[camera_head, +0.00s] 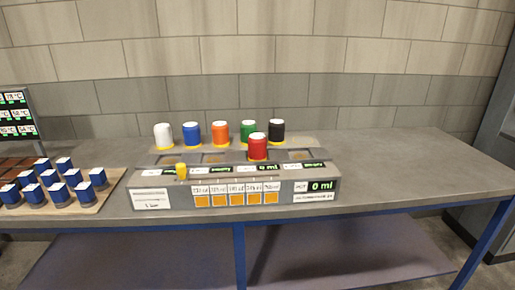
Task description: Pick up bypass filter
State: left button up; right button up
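Several filter-like canisters with white tops stand upright on a grey two-tier rack (325,190) on the bench. The back row holds a white canister (163,135), a blue one (192,134), an orange one (220,132), a green one (248,130) and a black one (277,131). A red canister (257,146) stands in front of them on the lower tier. I cannot tell from the small labels which one is the bypass filter. Neither of my grippers is in view.
Blue blocks with white tops (48,177) stand on a board at left, before a dark screen (17,115). The bench (410,168) is clear at right.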

aim_at(256, 143)
jog(key=k, duration=0.35)
jog(key=z, duration=1.7)
jog(key=i, duration=1.95)
jog(key=u, duration=0.6)
